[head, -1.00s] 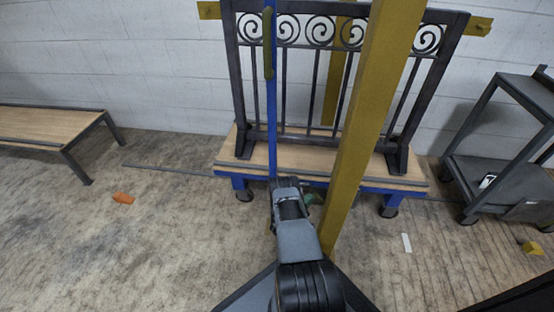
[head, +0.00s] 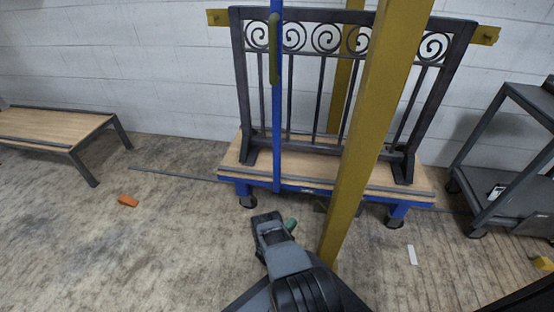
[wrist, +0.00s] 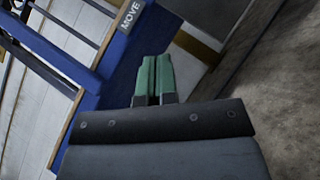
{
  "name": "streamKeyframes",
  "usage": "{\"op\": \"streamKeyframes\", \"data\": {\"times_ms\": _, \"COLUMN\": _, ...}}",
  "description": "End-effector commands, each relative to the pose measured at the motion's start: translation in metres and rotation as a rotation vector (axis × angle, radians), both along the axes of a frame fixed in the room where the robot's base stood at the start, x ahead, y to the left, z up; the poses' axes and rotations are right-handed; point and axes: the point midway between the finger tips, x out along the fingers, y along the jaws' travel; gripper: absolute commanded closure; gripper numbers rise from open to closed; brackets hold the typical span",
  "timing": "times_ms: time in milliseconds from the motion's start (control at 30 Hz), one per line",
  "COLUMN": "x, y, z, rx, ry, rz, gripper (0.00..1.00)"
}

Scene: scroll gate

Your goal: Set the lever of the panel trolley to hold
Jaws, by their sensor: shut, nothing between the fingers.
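The panel trolley (head: 275,184) has a blue frame and a wooden deck, and a dark scroll gate (head: 321,90) stands upright on it. In the wrist view, a MOVE label (wrist: 131,14) is on the trolley's blue side (wrist: 122,66), at the upper left. I cannot make out the lever in either view. My gripper (wrist: 153,72) has green fingers pressed together with nothing between them. In the head view, the green tip of my gripper (head: 291,225) shows low in front of the trolley's front edge, apart from it.
A yellow post (head: 368,140) rises in front of the trolley, just right of my arm. A blue upright with a green grip (head: 274,48) stands at its left. A grey cart (head: 487,205) is at right, a low bench (head: 55,128) at left. An orange piece (head: 128,201) lies on open floor.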

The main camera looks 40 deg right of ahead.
Motion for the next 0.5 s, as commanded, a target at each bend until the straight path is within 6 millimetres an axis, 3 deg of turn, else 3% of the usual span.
{"op": "streamKeyframes", "data": {"times_ms": 100, "x": -0.001, "y": 0.024, "z": -0.012, "rx": 0.001, "ry": 0.002, "rz": 0.006, "gripper": 1.00}}
{"op": "streamKeyframes", "data": {"times_ms": 500, "x": 0.032, "y": 0.009, "z": 0.072, "rx": 0.074, "ry": -0.022, "rz": -0.135, "gripper": 1.00}}
